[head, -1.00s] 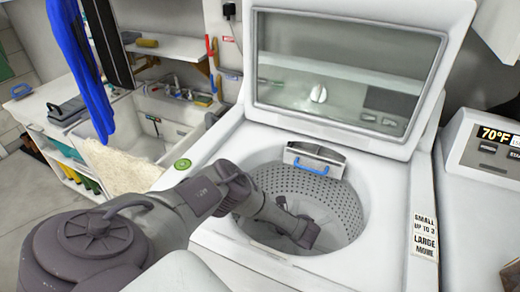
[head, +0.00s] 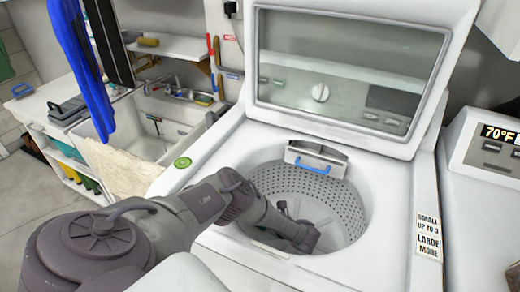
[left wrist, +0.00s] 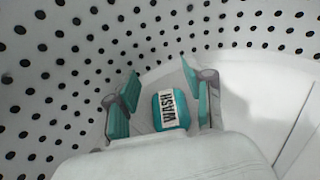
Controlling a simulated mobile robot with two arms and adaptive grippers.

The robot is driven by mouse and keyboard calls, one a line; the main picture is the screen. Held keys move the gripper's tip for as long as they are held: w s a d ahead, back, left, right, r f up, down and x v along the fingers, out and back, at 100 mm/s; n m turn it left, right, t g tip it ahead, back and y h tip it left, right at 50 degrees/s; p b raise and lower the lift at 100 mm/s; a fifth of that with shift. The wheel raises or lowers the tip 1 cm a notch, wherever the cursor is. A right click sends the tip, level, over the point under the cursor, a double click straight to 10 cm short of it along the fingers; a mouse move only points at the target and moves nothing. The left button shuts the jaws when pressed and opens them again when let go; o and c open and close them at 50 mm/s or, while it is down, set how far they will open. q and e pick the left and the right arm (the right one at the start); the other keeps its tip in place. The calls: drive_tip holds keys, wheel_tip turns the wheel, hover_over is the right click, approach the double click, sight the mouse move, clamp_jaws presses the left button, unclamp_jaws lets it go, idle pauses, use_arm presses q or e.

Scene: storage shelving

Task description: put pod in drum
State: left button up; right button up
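The washer drum (head: 335,200) is a white perforated tub under the raised lid. My left arm reaches down into it, with the left gripper (head: 305,238) low inside near the drum floor. In the left wrist view the pod (left wrist: 170,109), teal with a white "WASH" label, sits between the two teal-padded fingers of the left gripper (left wrist: 163,95). The fingers are spread, with a visible gap on the pod's left side. The pod seems to rest at the drum bottom. The pod is not visible in the head view. My right gripper is not in view.
The glass-panelled lid (head: 345,75) stands open behind the drum. A dispenser with a blue handle (head: 318,164) is at the drum's back rim. Another control panel (head: 495,145) stands to the right. A sink (head: 160,125) and shelf are at the left.

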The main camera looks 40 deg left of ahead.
use_arm(q)
drive_tip(key=shift+o, duration=0.6)
drive_tip(key=shift+r, duration=0.3)
drive_tip(key=shift+r+p, duration=0.7)
drive_tip(key=shift+p, duration=0.05)
drive_tip(key=v, duration=0.6)
drive_tip(key=shift+d+f+b, duration=0.25)
drive_tip(key=shift+d+b, duration=0.05)
drive_tip(key=shift+d, duration=0.15)
drive_tip(key=shift+d+r, duration=0.15)
drive_tip(key=shift+d, duration=0.15)
